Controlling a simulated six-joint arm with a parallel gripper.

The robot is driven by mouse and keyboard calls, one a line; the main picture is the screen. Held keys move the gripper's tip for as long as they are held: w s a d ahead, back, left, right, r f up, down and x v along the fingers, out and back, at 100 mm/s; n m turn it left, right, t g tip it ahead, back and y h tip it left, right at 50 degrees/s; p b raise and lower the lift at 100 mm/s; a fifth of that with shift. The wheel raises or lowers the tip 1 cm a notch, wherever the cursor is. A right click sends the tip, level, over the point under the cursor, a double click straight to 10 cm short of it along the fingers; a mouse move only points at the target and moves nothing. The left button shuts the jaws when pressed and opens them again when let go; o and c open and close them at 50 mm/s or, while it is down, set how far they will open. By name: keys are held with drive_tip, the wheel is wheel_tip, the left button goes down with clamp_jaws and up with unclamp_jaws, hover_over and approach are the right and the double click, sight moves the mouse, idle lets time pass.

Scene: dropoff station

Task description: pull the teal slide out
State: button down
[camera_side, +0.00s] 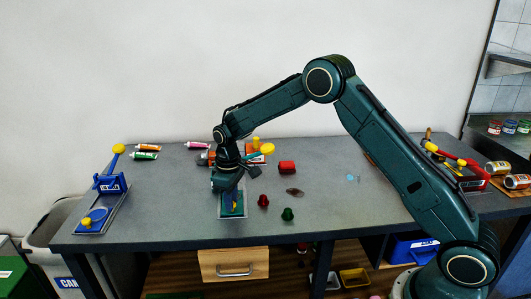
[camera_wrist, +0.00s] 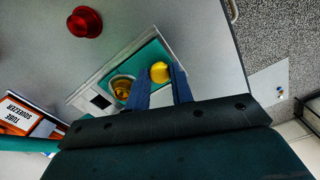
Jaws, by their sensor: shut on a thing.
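The teal slide (camera_wrist: 140,62) lies in a pale grey frame (camera_wrist: 92,84) on the table. It carries a round cup (camera_wrist: 121,87) with something amber in it and a yellow knob (camera_wrist: 160,71) near one end. My gripper (camera_wrist: 164,76) has its two blue fingers on either side of the knob, shut on it. In the side view the slide (camera_side: 239,210) shows under my gripper (camera_side: 233,203), near the table's front edge. My gripper partly hides the slide and the knob there.
A red button-like piece (camera_side: 263,201) and a green one (camera_side: 288,214) stand right of the frame. A blue fixture (camera_side: 110,184) stands at the left. A wooden drawer (camera_side: 234,264) hangs below the table edge.

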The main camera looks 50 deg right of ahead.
drive_tip(key=shift+s+a, duration=0.7)
drive_tip(key=shift+a, duration=0.1)
drive_tip(key=c, duration=1.2)
unclamp_jaws()
drive_tip(key=shift+s, duration=0.1)
drive_tip(key=shift+r, duration=0.45)
wheel_tip(320, 180, up, 13)
